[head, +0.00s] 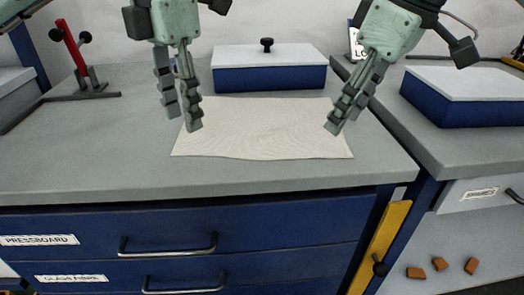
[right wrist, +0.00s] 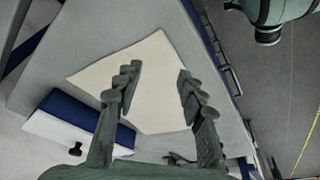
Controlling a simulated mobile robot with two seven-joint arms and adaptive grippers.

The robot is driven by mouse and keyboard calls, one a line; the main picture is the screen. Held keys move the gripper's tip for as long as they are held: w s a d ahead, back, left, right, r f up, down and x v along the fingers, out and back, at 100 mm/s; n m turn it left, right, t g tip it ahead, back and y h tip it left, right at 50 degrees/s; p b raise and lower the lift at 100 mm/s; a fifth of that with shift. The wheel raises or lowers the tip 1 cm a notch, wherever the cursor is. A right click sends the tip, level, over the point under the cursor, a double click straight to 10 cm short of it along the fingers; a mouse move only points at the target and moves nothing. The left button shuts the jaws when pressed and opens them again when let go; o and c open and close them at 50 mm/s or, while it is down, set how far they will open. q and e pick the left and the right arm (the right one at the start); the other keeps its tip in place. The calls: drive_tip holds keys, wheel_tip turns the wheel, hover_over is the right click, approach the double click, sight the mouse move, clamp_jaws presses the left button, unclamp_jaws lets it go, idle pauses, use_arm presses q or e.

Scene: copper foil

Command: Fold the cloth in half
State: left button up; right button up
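The cream cloth (head: 265,128) lies flat and spread out on the grey worktop; it also shows in the right wrist view (right wrist: 152,100). My left gripper (head: 183,118) is open and empty, fingers pointing down over the cloth's left edge. My right gripper (head: 336,126) is over the cloth's right edge; the right wrist view shows its two fingers (right wrist: 157,72) apart with nothing between them but the cloth below. Both grippers appear above the cloth, though I cannot tell the exact height.
A blue box with a white lid and black knob (head: 269,78) stands just behind the cloth. A red-handled tool (head: 72,48) is at the back left. Another blue box (head: 466,100) sits on the right-hand bench. The worktop (head: 85,150) left of the cloth is clear.

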sight(189, 149)
use_arm(q)
drive_tip(key=shift+w+f, duration=0.1)
drive_tip(key=shift+f, duration=2.3)
use_arm(e)
drive_tip(key=shift+w+f, duration=0.1)
drive_tip(key=shift+f, duration=2.25)
drive_tip(key=shift+f, duration=0.1)
use_arm(q)
drive_tip(key=shift+f+b, duration=0.25)
drive_tip(key=shift+b, duration=0.05)
use_arm(e)
drive_tip(key=shift+f, duration=0.2)
use_arm(q)
drive_tip(key=shift+r, duration=0.1)
drive_tip(key=shift+c, duration=0.3)
use_arm(e)
drive_tip(key=shift+r, duration=0.15)
drive_tip(key=shift+c, duration=0.3)
use_arm(q)
drive_tip(key=c, duration=0.7)
use_arm(e)
drive_tip(key=c, duration=0.7)
use_arm(q)
clamp_jaws()
use_arm(e)
clamp_jaws()
use_arm(q)
drive_tip(key=shift+f, duration=0.2)
use_arm(e)
drive_tip(key=shift+f, duration=0.2)
